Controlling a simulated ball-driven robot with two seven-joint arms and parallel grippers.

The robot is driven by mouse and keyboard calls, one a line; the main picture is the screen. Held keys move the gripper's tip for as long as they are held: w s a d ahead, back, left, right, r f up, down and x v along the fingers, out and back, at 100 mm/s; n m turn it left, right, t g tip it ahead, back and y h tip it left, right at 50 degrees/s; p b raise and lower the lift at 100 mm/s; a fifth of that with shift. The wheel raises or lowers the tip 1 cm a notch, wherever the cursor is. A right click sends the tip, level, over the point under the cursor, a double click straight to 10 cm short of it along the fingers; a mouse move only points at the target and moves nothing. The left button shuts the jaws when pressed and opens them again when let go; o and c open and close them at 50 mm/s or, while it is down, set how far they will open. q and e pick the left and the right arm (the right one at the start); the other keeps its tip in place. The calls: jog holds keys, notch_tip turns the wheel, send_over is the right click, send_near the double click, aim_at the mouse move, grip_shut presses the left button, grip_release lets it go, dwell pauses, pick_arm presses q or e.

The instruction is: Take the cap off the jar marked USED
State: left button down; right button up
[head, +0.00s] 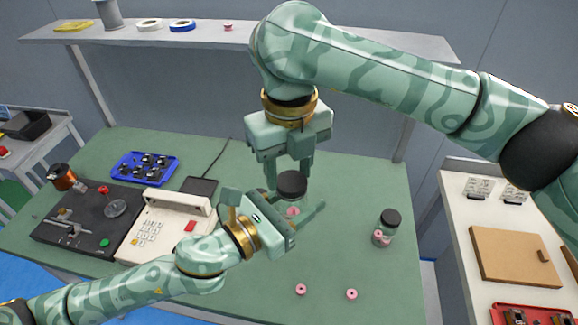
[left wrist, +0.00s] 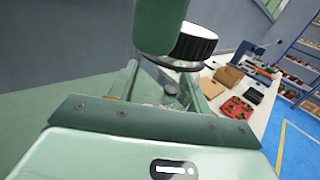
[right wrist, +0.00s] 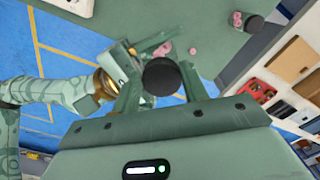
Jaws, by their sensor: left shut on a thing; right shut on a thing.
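The ribbed cap edge shows in the left wrist view (left wrist: 195,43). I cannot tell whether the cap is free of the jar. No USED marking is readable.
A second black-capped jar (head: 385,228) with pink bobbins stands to the right. Two loose pink bobbins (head: 301,289) (head: 351,294) lie near the front. The winder (head: 88,221), beige keypad unit (head: 163,222) and blue tray (head: 145,168) are at left. A shelf (head: 225,36) runs behind.

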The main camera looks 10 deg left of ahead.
jog(key=o, duration=1)
jog(key=shift+w+d, duration=0.25)
jog(key=shift+w, duration=0.1)
jog(key=shift+o, duration=0.4)
jog(key=shift+s, duration=0.1)
